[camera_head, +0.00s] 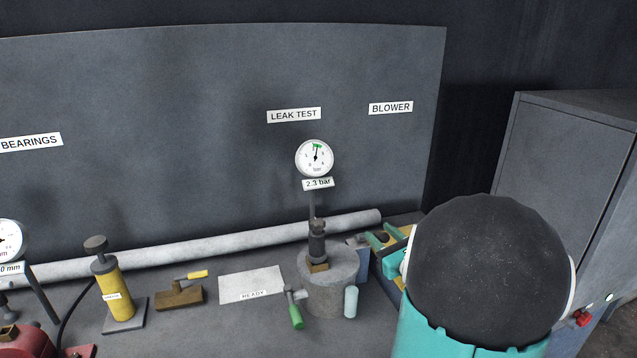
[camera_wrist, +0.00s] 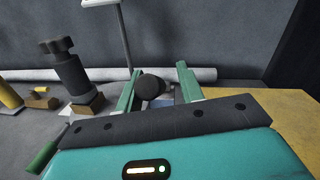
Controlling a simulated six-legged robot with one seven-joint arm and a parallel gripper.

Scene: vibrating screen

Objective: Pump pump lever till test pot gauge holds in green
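The test pot (camera_head: 330,290) is a grey cylinder on the bench with a dark fitting on top. Its round gauge (camera_head: 314,158) stands on a post above a "2.3 bar" plate (camera_head: 318,184). The needle points almost straight up, at or near the small green band. A green-handled valve (camera_head: 295,316) hangs at the pot's left side. My gripper (camera_head: 387,242) is to the right of the pot. In the wrist view my gripper (camera_wrist: 158,72) has its teal fingers apart, with a dark round knob (camera_wrist: 151,87) between them, perhaps the pump lever's end. The rest of the lever is hidden.
A pale pipe (camera_head: 190,247) runs along the back panel. A grey cabinet (camera_head: 565,160) stands at the right.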

